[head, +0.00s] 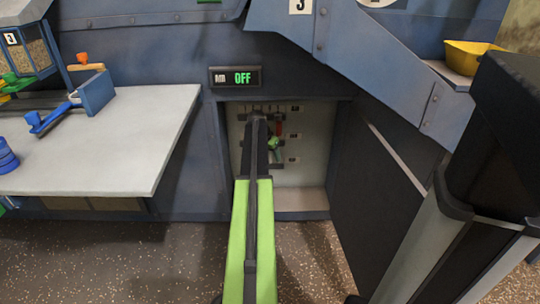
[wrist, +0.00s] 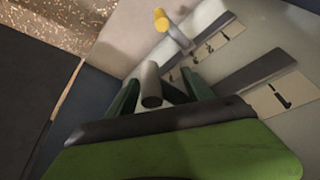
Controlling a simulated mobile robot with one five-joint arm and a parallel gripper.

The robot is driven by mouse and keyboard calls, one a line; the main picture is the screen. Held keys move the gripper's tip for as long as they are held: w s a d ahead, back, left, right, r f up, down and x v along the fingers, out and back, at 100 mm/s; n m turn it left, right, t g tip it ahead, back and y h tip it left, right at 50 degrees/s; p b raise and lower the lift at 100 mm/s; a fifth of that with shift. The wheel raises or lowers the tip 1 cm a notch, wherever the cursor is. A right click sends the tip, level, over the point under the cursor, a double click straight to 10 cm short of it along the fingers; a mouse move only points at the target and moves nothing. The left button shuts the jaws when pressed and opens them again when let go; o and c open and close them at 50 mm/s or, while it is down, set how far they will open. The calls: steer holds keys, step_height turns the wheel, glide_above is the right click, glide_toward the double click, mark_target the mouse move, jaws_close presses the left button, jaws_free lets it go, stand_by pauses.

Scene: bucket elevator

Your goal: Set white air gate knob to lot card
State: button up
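My gripper (wrist: 160,88) is inside the open recess (head: 310,170) under the machine. In the wrist view its two dark green fingers stand apart. A pale grey-white cylindrical knob (wrist: 150,82) shows between them, with gaps on both sides, so the fingers do not look clamped on it. This looks like the white air gate knob. Its own scale and setting are hidden by my gripper. In the head view my arm covers much of the panel and the knob cannot be made out. I cannot identify the lot card in either view.
A yellow knob (wrist: 161,20) stands on a nearby scale with marks. The recess also shows a red part (head: 279,128) and a green part (head: 274,143). A dark door panel (head: 375,200) bounds the right; a grey table (head: 110,145) is left.

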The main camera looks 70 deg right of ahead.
steer(key=p+v, duration=0.3)
steer(key=shift+r+p, duration=0.3)
steer(key=shift+r, duration=0.1)
steer(key=w+a, duration=0.2)
steer(key=a, duration=0.9)
steer(key=shift+w+a+f+b, duration=0.3)
steer(key=shift+a+f+b, duration=0.1)
